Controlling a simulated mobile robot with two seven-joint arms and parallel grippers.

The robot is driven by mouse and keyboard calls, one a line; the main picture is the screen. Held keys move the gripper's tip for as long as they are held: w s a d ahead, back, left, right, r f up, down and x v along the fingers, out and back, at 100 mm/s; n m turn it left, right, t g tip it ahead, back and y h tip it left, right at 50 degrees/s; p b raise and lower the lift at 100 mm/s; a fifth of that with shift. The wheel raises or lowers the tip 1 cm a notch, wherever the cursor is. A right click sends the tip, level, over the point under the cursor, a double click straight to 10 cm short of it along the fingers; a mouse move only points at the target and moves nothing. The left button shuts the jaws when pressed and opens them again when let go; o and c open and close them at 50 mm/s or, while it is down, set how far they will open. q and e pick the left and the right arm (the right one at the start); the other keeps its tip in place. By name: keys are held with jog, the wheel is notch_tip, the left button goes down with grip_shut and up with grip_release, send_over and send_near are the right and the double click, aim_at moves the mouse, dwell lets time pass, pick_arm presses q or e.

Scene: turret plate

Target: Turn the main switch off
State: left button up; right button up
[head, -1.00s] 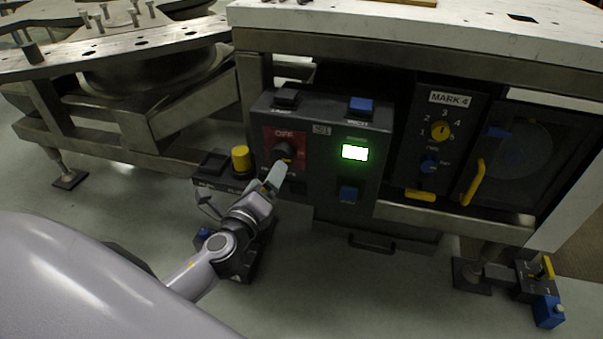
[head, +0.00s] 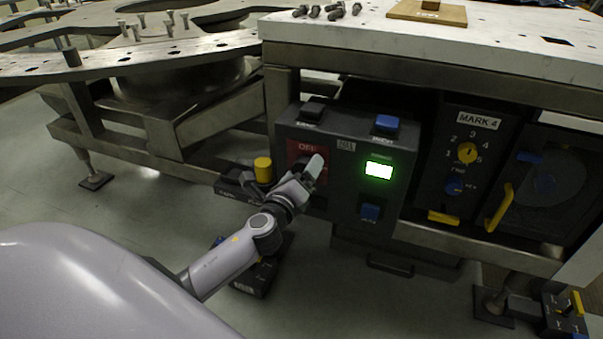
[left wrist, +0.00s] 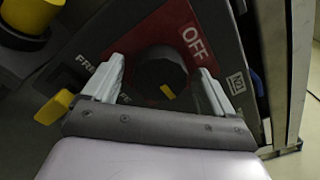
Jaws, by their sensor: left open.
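The main switch is a dark round knob (left wrist: 160,78) with a yellow mark, on a red plate (left wrist: 178,28) lettered OFF. In the head view the red plate (head: 299,150) is on the left of the dark control box, and my gripper hides most of the knob. My left gripper (head: 316,170) is in front of the plate. In the left wrist view its two fingers (left wrist: 162,85) are apart, one on each side of the knob. I cannot tell whether they touch it. My right gripper is not in view.
A yellow button (head: 263,170) stands left of the box. The MARK 4 panel (head: 466,160) is further right. The white tabletop (head: 480,40) overhangs the box.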

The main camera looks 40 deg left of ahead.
pick_arm(q)
jog(key=c, duration=1.1)
jog(key=shift+o, duration=0.2)
